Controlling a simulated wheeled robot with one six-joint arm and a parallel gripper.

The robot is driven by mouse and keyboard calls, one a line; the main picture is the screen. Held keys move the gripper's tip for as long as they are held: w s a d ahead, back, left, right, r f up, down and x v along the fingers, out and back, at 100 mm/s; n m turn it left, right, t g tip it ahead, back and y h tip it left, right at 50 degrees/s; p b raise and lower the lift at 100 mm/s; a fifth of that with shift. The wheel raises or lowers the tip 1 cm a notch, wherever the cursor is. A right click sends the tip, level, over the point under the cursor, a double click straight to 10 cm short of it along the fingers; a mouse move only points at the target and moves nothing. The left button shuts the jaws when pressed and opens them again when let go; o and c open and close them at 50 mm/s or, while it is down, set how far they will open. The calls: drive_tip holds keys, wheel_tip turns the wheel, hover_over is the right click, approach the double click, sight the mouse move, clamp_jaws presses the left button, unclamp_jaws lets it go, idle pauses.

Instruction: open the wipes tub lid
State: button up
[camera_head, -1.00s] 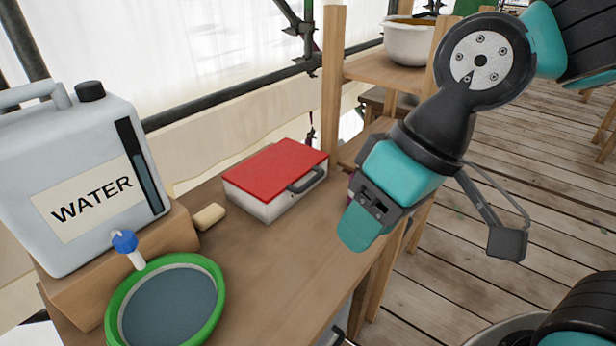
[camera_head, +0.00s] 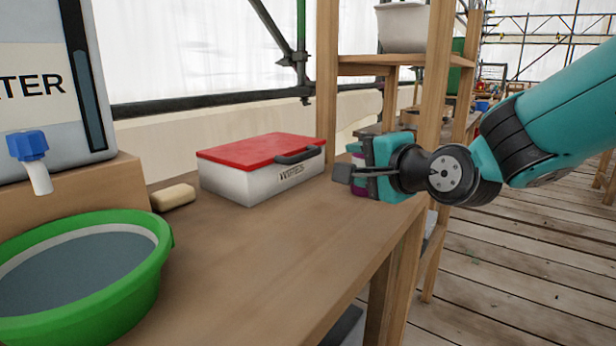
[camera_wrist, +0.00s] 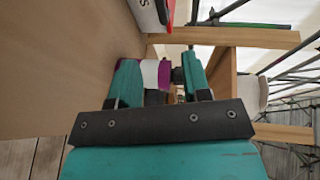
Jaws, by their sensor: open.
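The wipes tub (camera_head: 262,178) is a white box with lettering on its front, standing on the wooden table. Its red lid (camera_head: 255,150) lies flat and shut, with a dark handle (camera_head: 299,155) at the front right. My gripper (camera_head: 352,172) is open, at the table's right edge, to the right of the tub and apart from it. In the wrist view, my gripper (camera_wrist: 160,78) shows its fingers spread, with a purple and white object (camera_wrist: 151,74) showing between or beyond them; I cannot tell whether they touch it. The tub's corner (camera_wrist: 146,14) shows at the top.
A green basin (camera_head: 130,290) of water stands at the front left, below a water container (camera_head: 45,90) with a blue tap (camera_head: 27,146). A tan block (camera_head: 173,197) lies left of the tub. Wooden shelf posts (camera_head: 327,80) rise behind. The table's middle (camera_head: 270,250) is clear.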

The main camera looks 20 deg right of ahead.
sight(310, 155)
drive_tip(key=p+x, duration=1.5)
drive_tip(key=p, duration=0.2)
drive_tip(key=shift+w+a, duration=0.15)
drive_tip(key=shift+w, duration=0.25)
drive_tip(key=shift+w+a+f, duration=0.1)
drive_tip(key=shift+w+f, duration=0.1)
drive_tip(key=shift+w, duration=0.5)
clamp_jaws()
